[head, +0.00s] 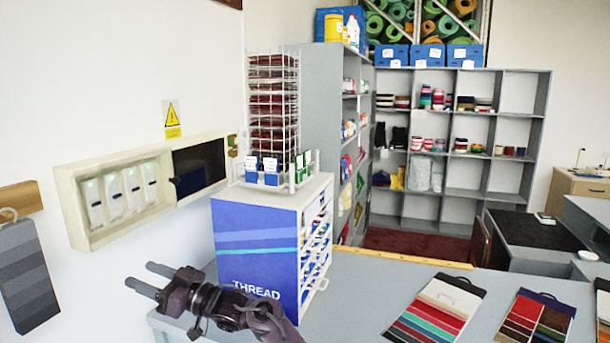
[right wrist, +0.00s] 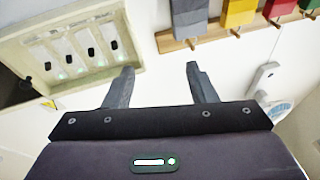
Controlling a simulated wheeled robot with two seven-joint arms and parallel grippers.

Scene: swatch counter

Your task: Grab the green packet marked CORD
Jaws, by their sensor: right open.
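Green packets (head: 300,167) with white tops stand at the right of a white wire tray (head: 291,184) on top of the blue THREAD cabinet (head: 255,245). Their print is too small to read, so I cannot tell which is marked CORD. Blue packets (head: 271,178) stand beside them to the left. My right gripper (head: 141,275) is open and empty, left of the cabinet and lower than the packets, with its fingers pointing left towards the wall. In the right wrist view its two fingers (right wrist: 160,70) are spread with nothing between them. My left gripper is not in view.
A cream wall box (head: 128,190) with several white devices is above my right gripper. A grey hanging swatch (head: 30,272) is at far left. A tall wire rack (head: 272,105) stands behind the packets. Swatch cards (head: 437,310) lie on the grey counter (head: 360,285).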

